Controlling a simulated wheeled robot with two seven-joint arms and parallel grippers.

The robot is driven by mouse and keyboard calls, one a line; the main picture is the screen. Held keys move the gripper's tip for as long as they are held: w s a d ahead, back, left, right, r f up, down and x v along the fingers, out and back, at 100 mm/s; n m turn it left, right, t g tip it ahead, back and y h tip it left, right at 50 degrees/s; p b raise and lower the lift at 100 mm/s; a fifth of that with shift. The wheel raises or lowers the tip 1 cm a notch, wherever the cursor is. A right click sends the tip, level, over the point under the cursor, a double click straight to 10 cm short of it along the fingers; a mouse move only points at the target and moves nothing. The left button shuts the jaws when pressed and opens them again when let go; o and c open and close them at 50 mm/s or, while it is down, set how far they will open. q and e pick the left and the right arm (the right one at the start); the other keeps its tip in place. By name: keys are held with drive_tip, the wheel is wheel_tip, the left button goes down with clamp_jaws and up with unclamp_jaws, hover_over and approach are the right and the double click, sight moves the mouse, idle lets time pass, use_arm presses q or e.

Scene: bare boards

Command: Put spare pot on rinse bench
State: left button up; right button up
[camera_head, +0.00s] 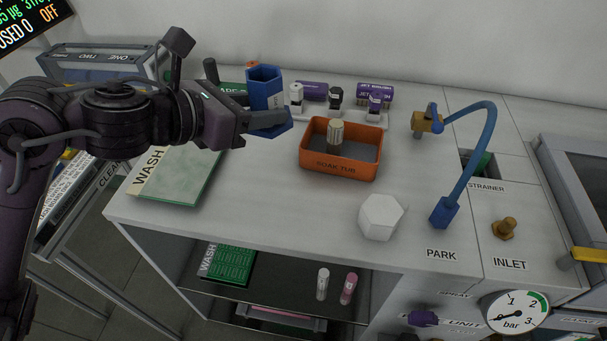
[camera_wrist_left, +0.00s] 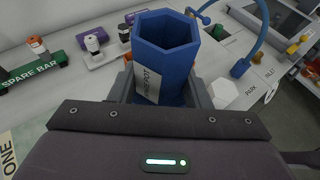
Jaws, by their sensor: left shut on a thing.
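A blue six-sided open-topped pot (camera_head: 265,88) is held in my left gripper (camera_head: 272,122) above the white bench (camera_head: 270,190), left of the orange tub. In the left wrist view the pot (camera_wrist_left: 166,40) shows its open top and a pale label that seems to end in "POT". The gripper's fingers (camera_wrist_left: 163,95) are on either side of the pot's lower part. No label on the bench reads "rinse bench". My right gripper is not in view.
An orange tub marked SOAK TUB (camera_head: 341,168) stands mid-bench with a pale-topped item in it. A white faceted block (camera_head: 381,216) sits near the front edge. A blue curved spout (camera_head: 478,150) rises at the right. A green WASH board (camera_head: 180,175) lies at the left. Bench front-centre is clear.

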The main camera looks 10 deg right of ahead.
use_arm(q)
wheel_tip(320, 180, down, 6)
drive_tip(key=a, duration=0.1)
drive_tip(key=b, duration=0.1)
hover_over(268, 205)
wheel_tip(268, 205, down, 9)
drive_tip(key=shift+r, duration=0.1)
wheel_tip(268, 205, down, 4)
drive_tip(key=shift+r, duration=0.1)
drive_tip(key=shift+f, duration=0.5)
drive_tip(key=shift+f+b, duration=0.15)
drive_tip(key=shift+b, duration=0.15)
drive_tip(key=o, duration=1.1)
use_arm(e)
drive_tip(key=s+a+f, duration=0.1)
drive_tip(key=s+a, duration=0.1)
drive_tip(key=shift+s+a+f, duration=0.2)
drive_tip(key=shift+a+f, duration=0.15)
